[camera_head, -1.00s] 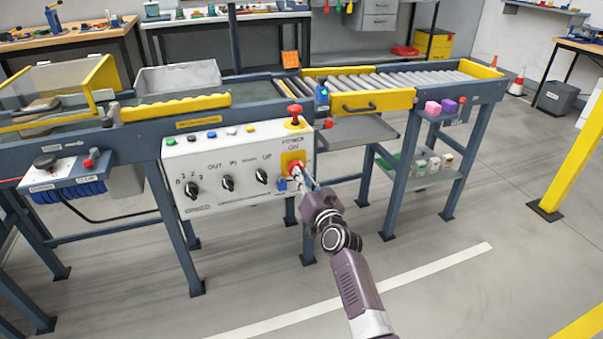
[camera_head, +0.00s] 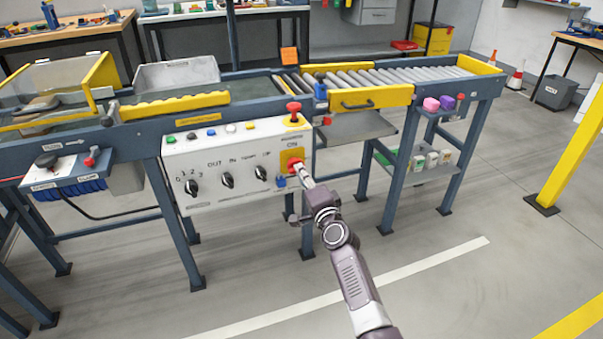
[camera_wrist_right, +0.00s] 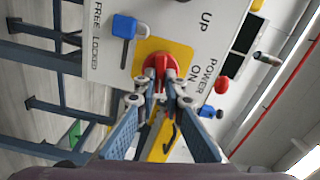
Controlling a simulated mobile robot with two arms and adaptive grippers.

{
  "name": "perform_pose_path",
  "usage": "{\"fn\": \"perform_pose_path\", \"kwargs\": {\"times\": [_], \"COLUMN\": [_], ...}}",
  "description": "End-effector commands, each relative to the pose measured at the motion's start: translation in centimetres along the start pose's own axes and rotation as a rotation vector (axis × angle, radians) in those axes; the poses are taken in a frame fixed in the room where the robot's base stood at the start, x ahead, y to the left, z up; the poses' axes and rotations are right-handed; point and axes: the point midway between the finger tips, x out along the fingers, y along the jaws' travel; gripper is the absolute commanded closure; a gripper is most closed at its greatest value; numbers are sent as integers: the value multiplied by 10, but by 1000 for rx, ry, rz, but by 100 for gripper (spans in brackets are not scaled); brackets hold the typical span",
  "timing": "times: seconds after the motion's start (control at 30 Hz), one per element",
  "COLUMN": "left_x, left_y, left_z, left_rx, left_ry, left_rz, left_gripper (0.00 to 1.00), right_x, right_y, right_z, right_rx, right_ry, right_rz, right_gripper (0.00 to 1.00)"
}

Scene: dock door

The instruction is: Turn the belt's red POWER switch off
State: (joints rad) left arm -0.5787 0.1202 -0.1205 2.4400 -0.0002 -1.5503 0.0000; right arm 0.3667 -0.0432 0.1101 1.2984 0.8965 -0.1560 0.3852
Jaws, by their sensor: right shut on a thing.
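The red POWER switch (camera_head: 294,165) sits on a yellow plate (camera_head: 284,157) at the right end of the white control panel (camera_head: 235,193). In the right wrist view the red switch (camera_wrist_right: 160,64) stands out from the yellow plate (camera_wrist_right: 148,47), near the words POWER and ON. My right gripper (camera_head: 304,177) reaches the panel from the front. In the wrist view its fingertips (camera_wrist_right: 162,82) are closed on the red switch and partly hide it. The switch's exact angle is hard to tell. My left gripper is not in view.
A blue padlock (camera_wrist_right: 124,27) hangs beside the yellow plate. A red mushroom button (camera_head: 294,108) stands above the switch. Black knobs (camera_head: 228,180) sit to its left on the panel. The roller conveyor (camera_head: 385,80) is behind to the right. The floor in front is open.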

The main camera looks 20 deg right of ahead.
Motion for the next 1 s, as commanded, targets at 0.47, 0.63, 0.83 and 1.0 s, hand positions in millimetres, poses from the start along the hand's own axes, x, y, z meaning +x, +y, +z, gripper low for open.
{"fn": "perform_pose_path", "kwargs": {"times": [0.47, 0.63, 0.83, 1.0], "left_x": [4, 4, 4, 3], "left_y": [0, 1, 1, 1], "left_z": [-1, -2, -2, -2], "left_rx": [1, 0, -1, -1], "left_ry": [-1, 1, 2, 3], "left_rz": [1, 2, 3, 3], "left_gripper": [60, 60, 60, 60], "right_x": [0, 0, 0, 0], "right_y": [3, 3, 3, 3], "right_z": [0, 0, 0, 0], "right_rx": [213, 230, 233, 233], "right_ry": [0, 1, 1, 1], "right_rz": [2, 2, 2, 2], "right_gripper": [100, 100, 100, 90]}}
